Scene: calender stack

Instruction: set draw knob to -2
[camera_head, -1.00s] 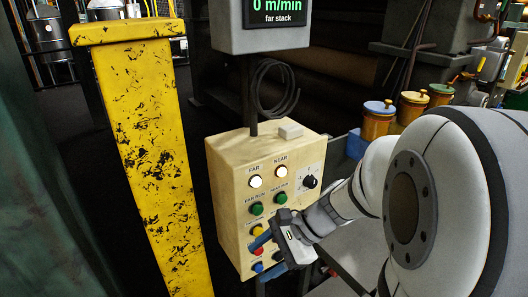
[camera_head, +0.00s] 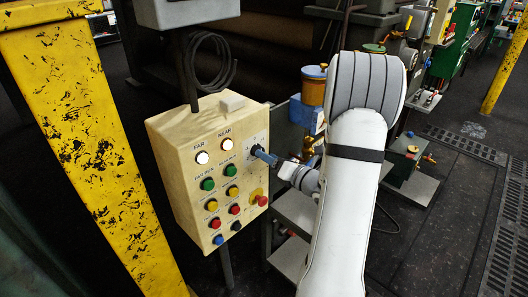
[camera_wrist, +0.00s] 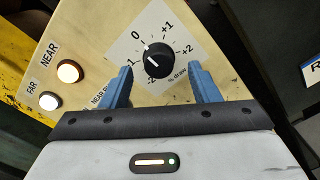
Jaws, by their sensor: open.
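The draw knob (camera_wrist: 158,60) is a black round knob on a white dial plate marked 0, +1, +2, -1, -2 and "% draw". In the wrist view white marks show at its upper left edge and on its face; I cannot read the setting surely. My gripper (camera_wrist: 160,70) is open, its blue fingers on either side of the knob's lower part with gaps at both sides. I cannot tell how deep the tips reach. In the head view my gripper (camera_head: 263,155) is at the dial plate and partly hides the knob.
The cream control box (camera_head: 175,150) carries lit FAR (camera_head: 202,158) and NEAR (camera_head: 226,145) lamps, several coloured buttons and a red emergency stop (camera_head: 262,200) below the dial. A yellow post (camera_head: 85,150) stands at the left.

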